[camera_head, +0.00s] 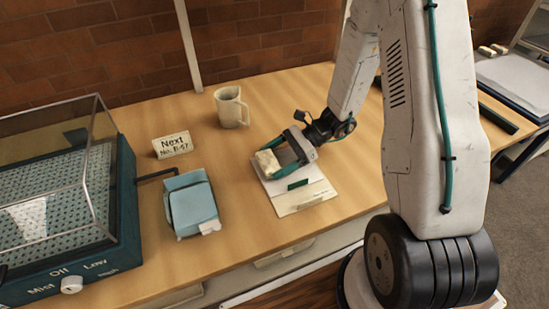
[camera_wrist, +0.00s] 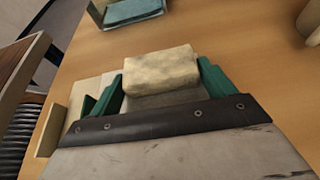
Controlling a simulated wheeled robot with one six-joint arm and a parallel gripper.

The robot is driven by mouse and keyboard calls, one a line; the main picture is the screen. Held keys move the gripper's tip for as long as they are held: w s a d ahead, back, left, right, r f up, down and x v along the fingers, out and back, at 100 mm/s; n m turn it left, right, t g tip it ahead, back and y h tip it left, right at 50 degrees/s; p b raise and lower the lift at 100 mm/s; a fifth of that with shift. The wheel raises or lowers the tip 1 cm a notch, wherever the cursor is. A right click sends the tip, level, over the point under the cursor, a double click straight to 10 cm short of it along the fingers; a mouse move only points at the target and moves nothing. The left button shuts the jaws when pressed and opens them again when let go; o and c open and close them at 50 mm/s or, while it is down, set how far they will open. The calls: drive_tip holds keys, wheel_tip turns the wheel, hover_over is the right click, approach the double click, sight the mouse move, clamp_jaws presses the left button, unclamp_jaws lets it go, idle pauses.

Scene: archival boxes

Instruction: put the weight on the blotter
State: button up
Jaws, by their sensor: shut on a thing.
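The weight is a pale, cream, stone-like block (camera_head: 267,162), also seen in the wrist view (camera_wrist: 160,70). My gripper (camera_head: 271,159) is shut on it, with a green finger at each side in the wrist view (camera_wrist: 160,78). A flat pale sheet with a dark green strip, which looks like the blotter (camera_head: 312,189), lies on the table under my gripper. The block is over its far left end. I cannot tell whether block and sheet touch. My gripper hides part of the sheet, and its edge shows at left in the wrist view (camera_wrist: 50,128).
A light blue open box (camera_head: 192,205) stands left of the sheet. A cream mug (camera_head: 230,107) and a sign card (camera_head: 172,144) stand behind. A clear-lidded teal case (camera_head: 70,260) fills the left. Bare wood surrounds the mug. A paper-topped board (camera_head: 515,80) lies far right.

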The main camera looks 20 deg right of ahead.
drive_tip(key=o, duration=1.2)
